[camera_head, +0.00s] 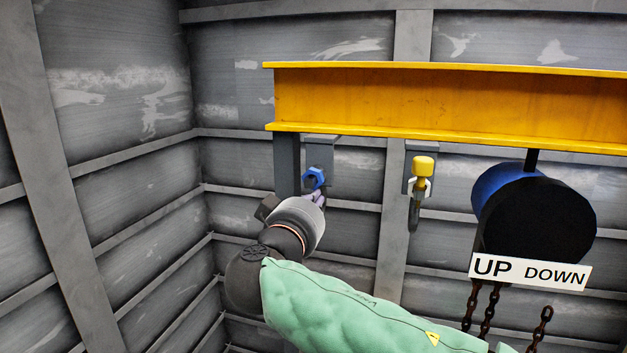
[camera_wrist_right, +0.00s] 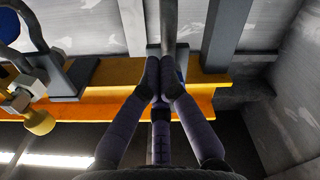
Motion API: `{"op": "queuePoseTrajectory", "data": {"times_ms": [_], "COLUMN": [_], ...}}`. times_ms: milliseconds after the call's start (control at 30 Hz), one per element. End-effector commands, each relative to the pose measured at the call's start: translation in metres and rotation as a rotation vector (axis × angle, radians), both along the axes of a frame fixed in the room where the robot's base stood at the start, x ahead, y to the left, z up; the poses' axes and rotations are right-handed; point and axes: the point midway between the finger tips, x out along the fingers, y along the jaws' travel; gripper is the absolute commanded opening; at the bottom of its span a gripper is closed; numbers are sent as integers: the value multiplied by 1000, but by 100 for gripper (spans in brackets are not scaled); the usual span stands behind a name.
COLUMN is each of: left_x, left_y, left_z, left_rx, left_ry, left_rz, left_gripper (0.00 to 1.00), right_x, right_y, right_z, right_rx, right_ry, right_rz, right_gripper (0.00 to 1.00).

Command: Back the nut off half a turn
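A blue nut (camera_head: 315,178) sits below a small grey bracket under the left end of the yellow beam. My right gripper (camera_head: 319,196) reaches up to it from below, its tips at or just under the nut. In the right wrist view my right gripper (camera_wrist_right: 161,75) has its fingertips drawn close together, with hardly any gap. A blue part (camera_wrist_right: 183,61) shows behind the tips, mostly hidden by them. Whether the fingers touch the nut is not clear. My left gripper is out of view.
The yellow beam (camera_head: 450,101) runs above, with a grey post (camera_head: 286,166) at its left end. To the right hang a yellow-capped tool (camera_head: 421,180) in a bracket, and a dark hoist (camera_head: 540,218) with an UP DOWN sign (camera_head: 530,272) and chains.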

Motion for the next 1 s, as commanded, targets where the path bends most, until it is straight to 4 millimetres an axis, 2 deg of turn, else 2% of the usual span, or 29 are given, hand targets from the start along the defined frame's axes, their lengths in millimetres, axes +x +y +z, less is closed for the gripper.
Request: {"op": "queuePoseTrajectory", "data": {"times_ms": [667,1000], "left_x": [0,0], "left_y": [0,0], "left_z": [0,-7], "left_rx": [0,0], "left_ry": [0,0], "left_rz": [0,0], "left_gripper": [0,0], "right_x": [0,-1], "right_y": [1,0], "right_z": [4,5], "right_rx": [0,2], "right_ry": [-1,-5], "right_rz": [0,1], "right_gripper": [0,0]}}
